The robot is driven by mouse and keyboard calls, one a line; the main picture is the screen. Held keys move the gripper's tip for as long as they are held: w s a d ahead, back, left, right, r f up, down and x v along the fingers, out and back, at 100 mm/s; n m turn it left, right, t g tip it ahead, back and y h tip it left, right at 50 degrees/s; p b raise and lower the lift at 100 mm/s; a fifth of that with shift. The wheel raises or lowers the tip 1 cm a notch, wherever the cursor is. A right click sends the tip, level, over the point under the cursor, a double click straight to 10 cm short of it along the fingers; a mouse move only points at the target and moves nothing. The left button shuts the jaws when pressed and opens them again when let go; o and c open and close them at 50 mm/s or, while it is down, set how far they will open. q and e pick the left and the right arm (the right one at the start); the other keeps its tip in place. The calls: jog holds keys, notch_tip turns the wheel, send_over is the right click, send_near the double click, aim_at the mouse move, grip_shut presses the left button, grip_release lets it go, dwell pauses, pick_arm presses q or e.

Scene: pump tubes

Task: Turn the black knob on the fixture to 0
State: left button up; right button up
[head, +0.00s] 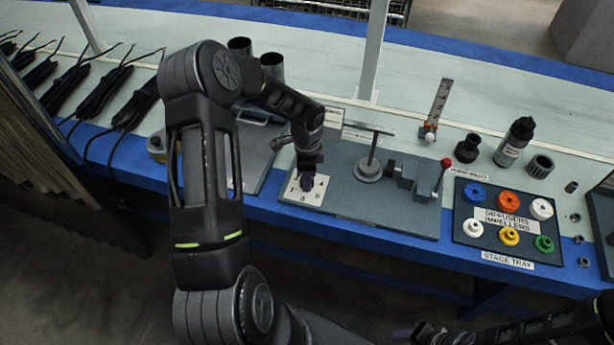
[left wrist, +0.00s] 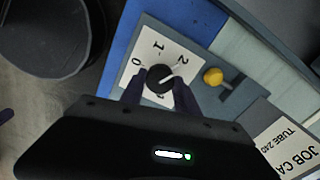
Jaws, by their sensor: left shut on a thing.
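The black knob (left wrist: 160,78) sits on a white dial plate (left wrist: 183,98) marked 0, 1 and 2. In the left wrist view its white pointer line aims to the right, toward the 2 side and away from the 0. My left gripper (left wrist: 167,86) is shut on the knob, with one dark purple finger on each side. In the head view my left gripper (head: 309,182) reaches down onto the white plate (head: 302,197) on the grey fixture board (head: 385,214) and hides most of the knob. My right gripper (head: 415,334) is at the bottom edge, away from the fixture; its opening is unclear.
A T-shaped handle (head: 369,165) and a clamp with a red ball knob (head: 444,164) stand right of the dial. The stage tray (head: 467,237) with coloured rings lies further right.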

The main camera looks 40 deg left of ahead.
pick_arm(q)
grip_shut()
